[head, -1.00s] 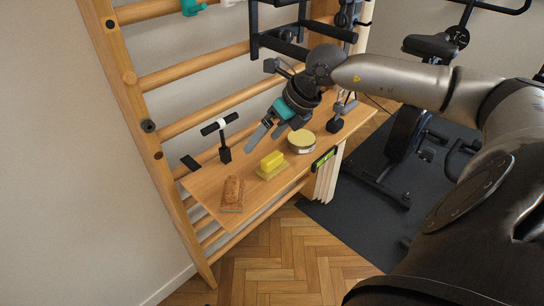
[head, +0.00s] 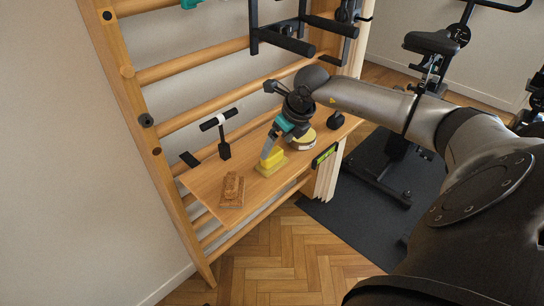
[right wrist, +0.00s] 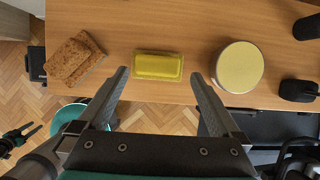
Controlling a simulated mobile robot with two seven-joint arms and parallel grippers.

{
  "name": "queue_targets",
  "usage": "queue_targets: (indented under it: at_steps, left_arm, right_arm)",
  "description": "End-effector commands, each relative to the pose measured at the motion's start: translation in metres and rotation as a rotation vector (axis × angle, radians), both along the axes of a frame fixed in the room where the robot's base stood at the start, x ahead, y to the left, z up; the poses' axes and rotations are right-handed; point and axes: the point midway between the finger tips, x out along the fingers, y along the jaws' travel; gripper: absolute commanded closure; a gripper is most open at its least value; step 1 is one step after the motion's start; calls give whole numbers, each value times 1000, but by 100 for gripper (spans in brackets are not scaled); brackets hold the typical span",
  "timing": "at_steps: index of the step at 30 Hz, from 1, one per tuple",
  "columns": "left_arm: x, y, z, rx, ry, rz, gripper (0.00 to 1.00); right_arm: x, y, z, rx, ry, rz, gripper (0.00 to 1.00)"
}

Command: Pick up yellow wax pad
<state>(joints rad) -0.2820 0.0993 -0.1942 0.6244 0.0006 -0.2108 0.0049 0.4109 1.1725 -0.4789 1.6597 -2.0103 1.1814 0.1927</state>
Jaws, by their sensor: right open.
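The yellow wax pad (head: 270,159) lies on the wooden shelf between a cork block and a round tin. In the right wrist view the pad (right wrist: 158,65) sits on a pale yellowish base, just beyond the fingertips and roughly between their lines. My right gripper (head: 268,152) is over the shelf with its fingers pointing down at the pad, partly covering it in the head view. In the right wrist view the gripper (right wrist: 164,72) is open and empty, fingers spread wider than the pad.
The cork block (head: 232,187) is left of the pad. The round tin (head: 302,139) with a yellow top is close on the right. A black-handled T-shaped tool (head: 222,135) stands behind. Wall bars (head: 195,68) rise at the back; an exercise bike (head: 405,130) stands right.

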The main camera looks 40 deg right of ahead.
Motion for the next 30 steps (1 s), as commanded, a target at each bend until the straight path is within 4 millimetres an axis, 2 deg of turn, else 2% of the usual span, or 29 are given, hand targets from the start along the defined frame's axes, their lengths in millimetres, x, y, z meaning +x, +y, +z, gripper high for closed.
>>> queue_targets:
  at_steps: [12, 20, 30]
  left_arm:
    - [12, 5, -11, 5, -20, 4, 50]
    - [14, 6, -11, 6, -24, 4, 50]
    - [14, 7, -11, 7, -23, 4, 50]
  right_arm:
    - [20, 6, -46, 3, 0, 0, 0]
    - [21, 5, -47, 1, 0, 0, 0]
    - [21, 5, -47, 1, 0, 0, 36]
